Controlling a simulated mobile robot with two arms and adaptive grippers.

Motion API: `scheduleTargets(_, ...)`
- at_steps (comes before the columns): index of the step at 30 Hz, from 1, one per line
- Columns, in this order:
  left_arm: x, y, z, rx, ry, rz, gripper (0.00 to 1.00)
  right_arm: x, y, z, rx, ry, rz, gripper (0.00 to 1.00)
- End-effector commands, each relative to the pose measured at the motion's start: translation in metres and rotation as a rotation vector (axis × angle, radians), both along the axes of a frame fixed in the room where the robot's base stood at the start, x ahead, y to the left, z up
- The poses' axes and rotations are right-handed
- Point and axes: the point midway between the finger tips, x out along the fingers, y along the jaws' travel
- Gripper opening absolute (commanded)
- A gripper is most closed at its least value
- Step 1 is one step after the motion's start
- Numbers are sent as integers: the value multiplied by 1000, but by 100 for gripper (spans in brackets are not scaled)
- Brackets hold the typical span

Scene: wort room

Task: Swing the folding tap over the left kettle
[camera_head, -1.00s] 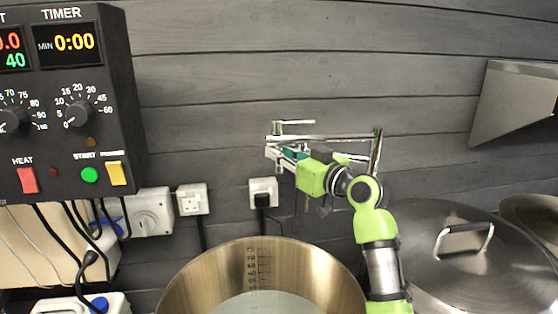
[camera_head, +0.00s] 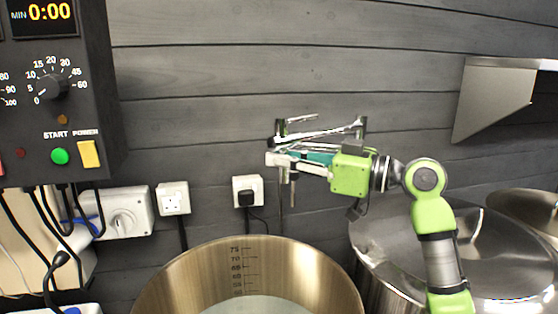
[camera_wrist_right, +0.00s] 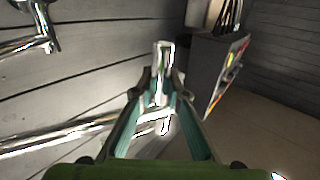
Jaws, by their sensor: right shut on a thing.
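The chrome folding tap (camera_head: 330,132) is on the back wall, its jointed arms reaching left from the wall joint. Its outer end is behind and to the right of the left kettle's (camera_head: 155,296) centre, above the far rim. My right gripper (camera_head: 272,159) comes in from the right and is shut on the tap near its free end. In the right wrist view the teal fingers close around an upright chrome tube (camera_wrist_right: 162,75) of the tap. The left kettle is open, with a volume scale inside and pale liquid at the bottom. My left gripper is not in view.
A lidded kettle (camera_head: 390,240) stands at the right, partly behind my right arm. A black control box (camera_head: 90,110) hangs at the left. Sockets (camera_head: 173,198) and cables line the wall. A metal hood (camera_head: 500,95) juts out at the upper right.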

Motion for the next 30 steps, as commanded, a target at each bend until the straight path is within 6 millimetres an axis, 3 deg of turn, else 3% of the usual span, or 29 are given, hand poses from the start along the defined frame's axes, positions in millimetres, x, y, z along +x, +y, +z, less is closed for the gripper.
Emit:
scheduleTargets(9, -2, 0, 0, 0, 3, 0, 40, 0, -1, 0, 0, 1, -1, 0)
scheduleTargets(10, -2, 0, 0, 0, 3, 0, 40, 0, -1, 0, 0, 0, -2, 16)
scheduleTargets(12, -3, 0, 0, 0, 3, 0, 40, 0, -1, 0, 0, 0, -2, 31)
scheduleTargets(23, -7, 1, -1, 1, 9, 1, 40, -1, -2, 0, 0, 0, -2, 31)
scheduleTargets(30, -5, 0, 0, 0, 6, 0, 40, -16, -33, -1, -2, 0, -6, 31)
